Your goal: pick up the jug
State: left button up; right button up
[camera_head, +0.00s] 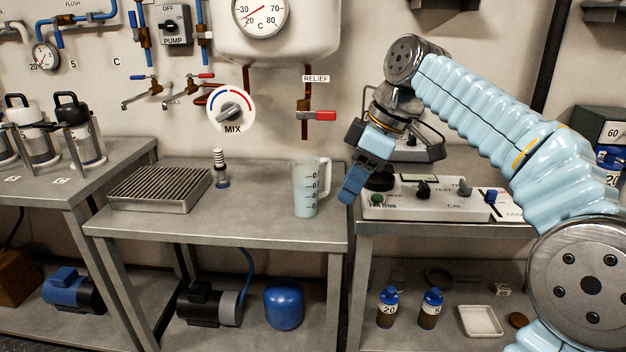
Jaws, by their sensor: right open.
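The jug (306,190) is a clear measuring jug with dark graduation marks and a handle on its right side. It stands upright near the right end of the middle metal table (250,229). My right gripper (346,196) is open and empty, pointing down just right of the jug's handle, apart from it as far as I can tell. The near finger covers much of the far one. My left gripper is not in view.
A slatted drip tray (160,187) and a small dark-and-white cylinder (220,169) stand left of the jug. A tester panel (440,205) with knobs sits on the right table. The MIX dial (231,110) and red RELIEF lever (320,115) are on the wall behind.

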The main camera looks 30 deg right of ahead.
aim_at(305, 170)
jog(key=i+l, duration=0.65)
jog(key=i, duration=0.05)
